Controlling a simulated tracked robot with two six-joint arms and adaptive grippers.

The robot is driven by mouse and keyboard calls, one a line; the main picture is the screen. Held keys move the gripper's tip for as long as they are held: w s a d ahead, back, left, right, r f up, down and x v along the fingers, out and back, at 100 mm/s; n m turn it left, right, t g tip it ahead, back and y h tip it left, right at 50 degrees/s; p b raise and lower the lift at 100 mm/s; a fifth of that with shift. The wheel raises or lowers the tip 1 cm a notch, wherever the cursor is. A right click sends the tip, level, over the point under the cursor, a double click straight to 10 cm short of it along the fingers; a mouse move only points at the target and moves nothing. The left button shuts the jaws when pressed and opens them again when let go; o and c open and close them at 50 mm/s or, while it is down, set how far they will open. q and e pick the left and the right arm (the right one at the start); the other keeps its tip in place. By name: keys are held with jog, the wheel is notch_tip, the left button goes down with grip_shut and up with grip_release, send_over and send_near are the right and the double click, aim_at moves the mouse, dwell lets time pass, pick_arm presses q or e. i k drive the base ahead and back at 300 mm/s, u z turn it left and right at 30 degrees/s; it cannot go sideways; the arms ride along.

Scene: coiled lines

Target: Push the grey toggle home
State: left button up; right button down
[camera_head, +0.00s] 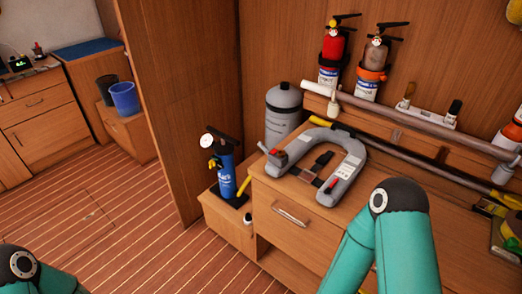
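I cannot pick out the grey toggle with certainty. A small grey piece with a lever-like tip (276,158) sits at the left end of a grey horseshoe-shaped item (345,185) on the wooden counter; it is too small to tell whether this is the toggle. Red and dark small parts lie inside the horseshoe's curve. Neither gripper shows. Only a teal link of my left arm at the lower left and teal links of my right arm at the lower right are in view, the right ones in front of the counter.
A grey cylinder (283,112) stands behind the horseshoe. A red extinguisher (331,57) and a grey-topped one (371,68) hang on the wall. A blue pump (226,175) stands left on a lower box. A long grey pole (400,116) runs along the counter's back.

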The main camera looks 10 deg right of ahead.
aim_at(260, 145)
jog(key=u, duration=0.05)
jog(key=i, duration=1)
jog(key=z, duration=0.05)
